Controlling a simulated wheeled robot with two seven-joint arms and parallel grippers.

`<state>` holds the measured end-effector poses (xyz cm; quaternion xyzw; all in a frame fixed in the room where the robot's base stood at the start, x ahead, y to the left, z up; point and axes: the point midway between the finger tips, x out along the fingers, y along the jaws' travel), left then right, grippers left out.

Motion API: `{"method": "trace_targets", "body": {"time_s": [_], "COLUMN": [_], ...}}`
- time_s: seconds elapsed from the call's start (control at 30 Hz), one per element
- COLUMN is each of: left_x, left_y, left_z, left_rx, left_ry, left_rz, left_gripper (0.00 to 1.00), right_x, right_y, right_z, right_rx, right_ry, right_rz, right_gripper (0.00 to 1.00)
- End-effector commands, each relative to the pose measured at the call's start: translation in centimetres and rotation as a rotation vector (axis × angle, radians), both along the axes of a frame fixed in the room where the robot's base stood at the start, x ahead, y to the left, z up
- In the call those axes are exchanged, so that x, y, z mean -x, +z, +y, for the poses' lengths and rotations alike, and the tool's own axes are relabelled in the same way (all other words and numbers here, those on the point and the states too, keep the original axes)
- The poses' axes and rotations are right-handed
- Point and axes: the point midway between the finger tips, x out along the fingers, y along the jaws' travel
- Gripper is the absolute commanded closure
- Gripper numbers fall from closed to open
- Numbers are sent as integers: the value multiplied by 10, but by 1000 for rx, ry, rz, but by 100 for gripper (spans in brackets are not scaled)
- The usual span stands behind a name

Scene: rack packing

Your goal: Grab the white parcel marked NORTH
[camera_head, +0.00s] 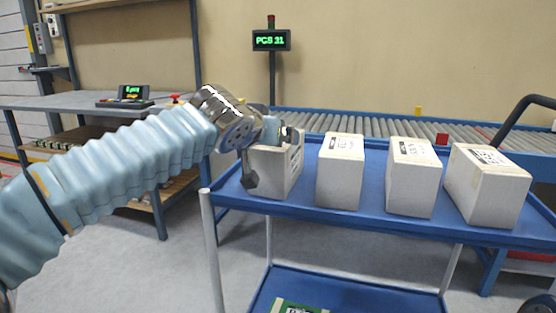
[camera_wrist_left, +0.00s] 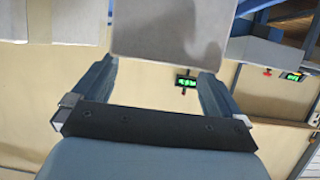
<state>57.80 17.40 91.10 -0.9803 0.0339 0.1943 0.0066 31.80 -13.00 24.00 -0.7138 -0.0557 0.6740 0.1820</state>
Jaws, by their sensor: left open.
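Several white parcels stand in a row on the blue cart (camera_head: 375,218): a leftmost one (camera_head: 280,185), a second (camera_head: 339,182), a third (camera_head: 412,185) and a rightmost one (camera_head: 492,200). Each has a dark printed label, but I cannot read which says NORTH. My left gripper (camera_head: 268,158) is open at the leftmost parcel, one finger at its left side and the other near its top right. In the left wrist view, a white parcel (camera_wrist_left: 165,35) fills the space between the two open fingers; contact is unclear. My right gripper is not in view.
A roller conveyor (camera_head: 385,125) runs behind the cart. A workbench (camera_head: 75,102) with a small device (camera_head: 125,97) stands at the left. A display post (camera_head: 271,41) reads "PCS 31". The cart's lower shelf (camera_head: 350,295) holds a green item (camera_head: 295,306).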

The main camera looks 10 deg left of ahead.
Motion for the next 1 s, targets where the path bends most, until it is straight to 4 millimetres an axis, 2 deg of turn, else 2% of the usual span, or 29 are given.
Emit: {"method": "trace_targets", "body": {"time_s": [0.1,0.2,0.47,0.57,1.0], "left_x": [-19,-30,-34,-34,-34], "left_y": [-9,-13,-15,-15,-15], "left_z": [-2,-3,-3,-3,-3], "left_rx": [0,1,0,0,0], "left_ry": [-1,0,0,0,0], "left_rz": [4,2,1,1,1], "left_gripper": [0,0,0,12,80], "right_x": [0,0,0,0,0], "right_y": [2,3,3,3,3], "right_z": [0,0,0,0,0], "right_rx": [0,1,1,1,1], "right_ry": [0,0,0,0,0], "right_rz": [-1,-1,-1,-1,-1], "right_gripper": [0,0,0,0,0]}}
